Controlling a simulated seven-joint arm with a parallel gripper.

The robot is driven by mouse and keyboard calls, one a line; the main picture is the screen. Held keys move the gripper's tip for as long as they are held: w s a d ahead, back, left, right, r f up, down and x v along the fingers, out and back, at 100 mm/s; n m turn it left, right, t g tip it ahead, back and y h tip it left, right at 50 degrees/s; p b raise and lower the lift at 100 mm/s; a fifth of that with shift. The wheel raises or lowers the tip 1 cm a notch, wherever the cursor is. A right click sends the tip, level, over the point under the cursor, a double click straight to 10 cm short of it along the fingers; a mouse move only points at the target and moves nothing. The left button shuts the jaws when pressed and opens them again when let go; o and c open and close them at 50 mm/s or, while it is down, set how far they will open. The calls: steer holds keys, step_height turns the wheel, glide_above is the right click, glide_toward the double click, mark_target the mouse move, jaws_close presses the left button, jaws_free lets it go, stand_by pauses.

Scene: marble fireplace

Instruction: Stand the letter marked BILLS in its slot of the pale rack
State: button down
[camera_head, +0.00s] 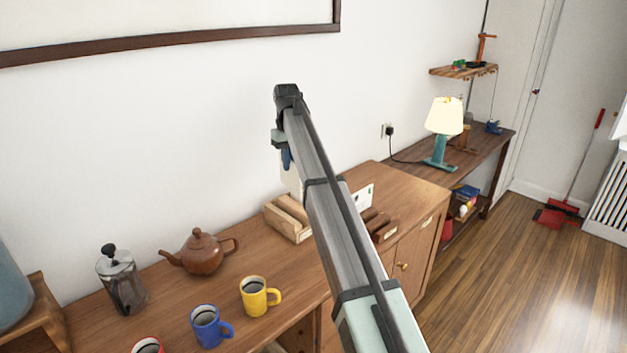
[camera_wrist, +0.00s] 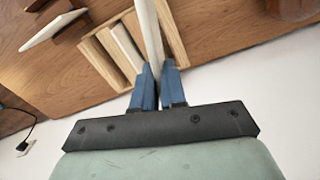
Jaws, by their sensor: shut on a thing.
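My gripper (camera_wrist: 158,75) has blue fingers shut on a white letter (camera_wrist: 149,30), seen edge-on in the wrist view. In the head view the letter (camera_head: 292,181) hangs upright below the fingers, over the pale rack (camera_head: 283,219), partly behind my arm. The pale wooden rack (camera_wrist: 96,55) lies beneath it in the wrist view, with the letter across its right part. I cannot tell whether the letter's lower edge is inside a slot. No writing on the letter is readable.
A dark rack (camera_head: 384,233) stands right of the pale one, with another white letter (camera_head: 363,196) by it. A brown teapot (camera_head: 203,253), a French press (camera_head: 122,280) and yellow (camera_head: 254,298) and blue (camera_head: 206,327) mugs stand left. A lit lamp (camera_head: 444,117) is farther right.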

mark_target(287, 186)
steer(key=shift+w+a+r+n, duration=0.2)
steer(key=shift+w+a+n, duration=0.15)
steer(key=shift+w+n, duration=0.3)
steer(key=shift+w+a+r+n, duration=0.15)
steer(key=shift+w+a+n, duration=0.15)
steer(key=shift+w+n, duration=0.35)
steer(key=shift+s+f, duration=0.1)
steer(key=shift+s, duration=0.05)
steer(key=shift+f, duration=4.25)
steer(key=shift+f, duration=3.8)
steer(key=c, duration=1.1)
jaws_free()
steer(key=shift+r, duration=0.1)
